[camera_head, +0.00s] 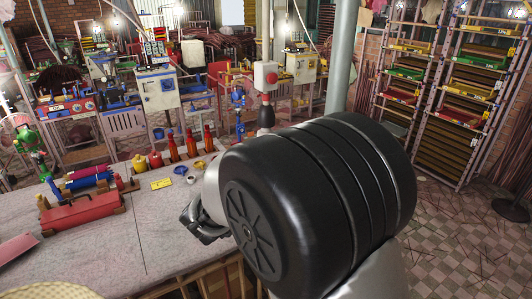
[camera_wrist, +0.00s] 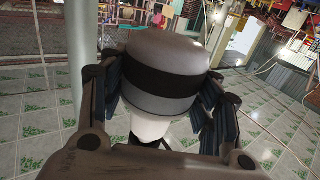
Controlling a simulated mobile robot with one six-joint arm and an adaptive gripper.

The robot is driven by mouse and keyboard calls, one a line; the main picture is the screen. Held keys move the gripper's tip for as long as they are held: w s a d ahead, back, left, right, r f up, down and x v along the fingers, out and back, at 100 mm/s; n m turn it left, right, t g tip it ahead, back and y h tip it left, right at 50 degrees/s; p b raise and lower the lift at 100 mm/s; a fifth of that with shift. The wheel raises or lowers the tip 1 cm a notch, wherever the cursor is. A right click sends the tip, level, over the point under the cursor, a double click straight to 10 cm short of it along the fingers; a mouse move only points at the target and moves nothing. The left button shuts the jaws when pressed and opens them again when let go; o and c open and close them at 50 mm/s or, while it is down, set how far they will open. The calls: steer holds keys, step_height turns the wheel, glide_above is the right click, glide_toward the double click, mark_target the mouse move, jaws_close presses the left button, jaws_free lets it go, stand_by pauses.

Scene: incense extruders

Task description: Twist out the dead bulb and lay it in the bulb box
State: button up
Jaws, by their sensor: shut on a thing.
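In the wrist view my gripper (camera_wrist: 158,105) is closed around a rounded grey piece with a broad black band (camera_wrist: 165,75). A white, bulb-like part (camera_wrist: 150,126) shows below it, between the fingers and close to the palm. I take this for the bulb with its base or socket. I cannot tell whether it is free of a socket. In the head view my gripper (camera_head: 197,222) shows partly at the left of my big black joint, over the bench side. What it holds is hidden there. I cannot make out the bulb box for certain.
The grey bench (camera_head: 120,240) carries a red trough-like piece (camera_head: 82,213), a blue and red cylinder piece (camera_head: 88,178), several red bottles (camera_head: 191,143) and a yellow label (camera_head: 162,184). Its middle is mostly bare. A post (camera_head: 341,60) and tall racks (camera_head: 450,90) stand behind.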

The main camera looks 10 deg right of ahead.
steer(key=shift+m+g+h+p, duration=0.5)
steer(key=shift+h+p, duration=0.05)
steer(key=shift+h, duration=0.05)
steer(key=shift+f, duration=0.35)
stand_by(0.7)
steer(key=shift+f+b, duration=1.75)
steer(key=shift+f, duration=0.75)
